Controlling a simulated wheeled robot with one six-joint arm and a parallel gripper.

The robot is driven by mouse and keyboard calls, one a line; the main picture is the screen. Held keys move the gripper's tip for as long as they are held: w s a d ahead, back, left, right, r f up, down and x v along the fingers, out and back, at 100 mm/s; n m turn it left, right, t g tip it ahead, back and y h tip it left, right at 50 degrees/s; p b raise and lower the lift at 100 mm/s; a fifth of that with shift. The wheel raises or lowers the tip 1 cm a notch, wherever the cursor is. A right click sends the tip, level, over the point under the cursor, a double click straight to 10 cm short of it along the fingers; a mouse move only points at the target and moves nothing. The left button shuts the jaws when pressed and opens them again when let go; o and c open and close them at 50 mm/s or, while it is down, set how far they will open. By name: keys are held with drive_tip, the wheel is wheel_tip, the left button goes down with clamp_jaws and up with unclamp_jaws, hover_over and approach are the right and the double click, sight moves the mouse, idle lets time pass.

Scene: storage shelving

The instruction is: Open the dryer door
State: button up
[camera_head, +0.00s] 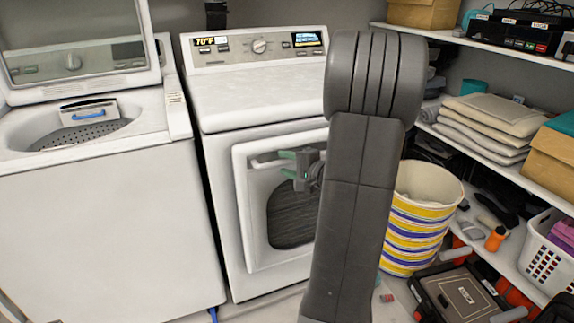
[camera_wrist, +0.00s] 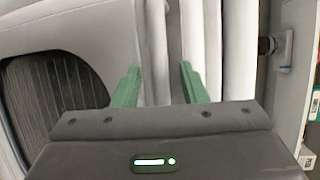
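The white dryer (camera_head: 265,105) stands in the middle of the head view. Its door (camera_head: 256,215) looks shut and has a dark window (camera_head: 291,215). A pale bar handle (camera_head: 262,163) runs along the door's upper part. My gripper (camera_head: 284,163) is at the handle, its two green fingers apart, one above the other. In the wrist view my gripper (camera_wrist: 159,68) is open, with a white strip (camera_wrist: 157,45), likely the handle, between the fingers. I cannot tell whether they touch it. The dark window (camera_wrist: 58,95) shows at left. My arm hides the door's right side.
A washer (camera_head: 100,220) with its lid up stands left of the dryer. A striped basket (camera_head: 420,215) and a dark case (camera_head: 460,295) are on the right. Loaded shelves (camera_head: 480,145) line the right wall. Little floor is visible in front of the dryer.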

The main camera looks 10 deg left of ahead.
drive_tip(key=shift+a, duration=0.25)
drive_tip(key=shift+c, duration=0.2)
clamp_jaws()
drive_tip(key=shift+d, duration=0.1)
